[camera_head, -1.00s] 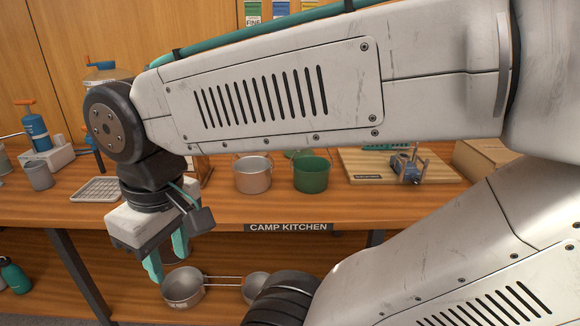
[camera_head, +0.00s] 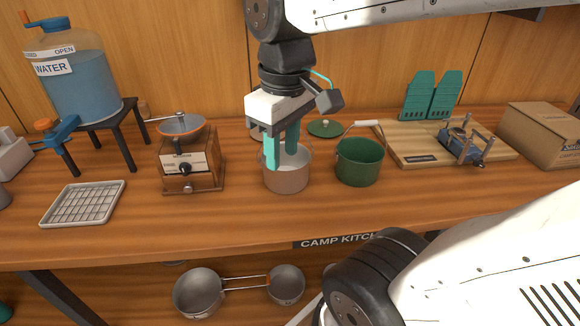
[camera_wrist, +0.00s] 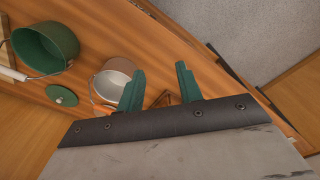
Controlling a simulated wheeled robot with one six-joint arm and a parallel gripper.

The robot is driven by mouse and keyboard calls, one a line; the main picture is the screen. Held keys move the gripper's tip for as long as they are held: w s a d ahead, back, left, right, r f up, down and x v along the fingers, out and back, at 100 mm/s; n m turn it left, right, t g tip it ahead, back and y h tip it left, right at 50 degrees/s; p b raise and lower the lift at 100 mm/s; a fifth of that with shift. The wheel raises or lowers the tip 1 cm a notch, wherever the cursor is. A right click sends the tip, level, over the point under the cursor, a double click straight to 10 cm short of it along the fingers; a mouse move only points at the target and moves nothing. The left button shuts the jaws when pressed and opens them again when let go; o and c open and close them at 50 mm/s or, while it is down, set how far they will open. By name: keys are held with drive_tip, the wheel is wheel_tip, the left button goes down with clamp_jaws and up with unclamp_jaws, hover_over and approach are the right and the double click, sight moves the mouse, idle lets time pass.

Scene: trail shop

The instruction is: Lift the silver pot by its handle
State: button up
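The silver pot (camera_head: 287,181) stands upright on the counter. It has a pale inside and a slightly coppery outer wall. My gripper (camera_head: 282,160) points down over the pot, with its two green fingers in front of part of the opening. In the wrist view the gripper (camera_wrist: 160,82) is open, with a clear gap between the fingers. The left finger covers the right edge of the silver pot (camera_wrist: 117,68) there. A thin wire beside the pot in that view looks like its handle. The fingers hold nothing. I cannot tell whether they touch the pot.
A green pot (camera_head: 359,170) with a white-gripped wire handle stands close on the right, with a green lid (camera_head: 325,128) behind. A wooden grinder (camera_head: 191,165) stands left. A board with a stove (camera_head: 463,145) lies right. Two pans sit below. The counter front is clear.

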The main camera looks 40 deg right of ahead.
drive_tip(key=w+d+f+n+g+y, duration=0.1)
drive_tip(key=w+d+n+g, duration=0.1)
drive_tip(key=w+d+n, duration=1)
drive_tip(key=w+f+m, duration=0.1)
drive_tip(key=f, duration=0.1)
drive_tip(key=w+f+m, duration=0.1)
drive_tip(key=f, duration=0.1)
drive_tip(key=w+f+m, duration=0.1)
drive_tip(key=f, duration=0.2)
drive_tip(key=shift+d, duration=0.35)
drive_tip(key=shift+c, duration=0.4)
clamp_jaws()
